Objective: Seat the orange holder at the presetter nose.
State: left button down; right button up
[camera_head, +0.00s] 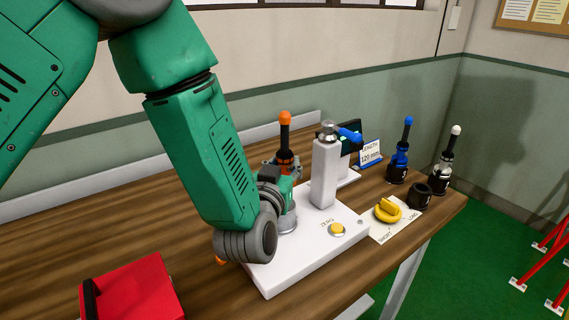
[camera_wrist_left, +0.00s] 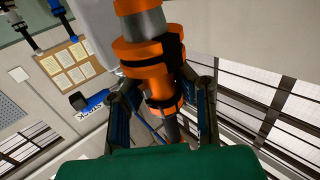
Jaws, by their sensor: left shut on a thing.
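The orange holder (camera_head: 285,140) stands upright with its ball-tipped tool upward, over the left part of the white presetter (camera_head: 280,275). It also shows large in the left wrist view (camera_wrist_left: 147,52). My left gripper (camera_head: 283,168) is shut on it, with a finger on each side in the wrist view (camera_wrist_left: 165,92). The grey presetter nose (camera_head: 287,222) is below the gripper. My gripper and wrist hide the holder's lower end, so I cannot tell whether it touches the nose. My right gripper is not in view.
The presetter column (camera_head: 325,172) stands close right of the holder. A yellow knob (camera_head: 388,209), black cup (camera_head: 420,195), blue holder (camera_head: 399,160) and white-tipped holder (camera_head: 443,160) are farther right. A red box (camera_head: 140,290) lies front left. The wooden table (camera_head: 60,255) is clear at left.

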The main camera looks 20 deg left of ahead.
pick_arm(q)
jog(key=shift+a, duration=0.7)
jog(key=shift+d, duration=0.25)
dwell(0.3)
jog(key=shift+f+b, duration=1.1)
jog(key=shift+f, duration=0.25)
jog(key=c, duration=1.2)
grip_release()
jog(key=shift+s, duration=0.1)
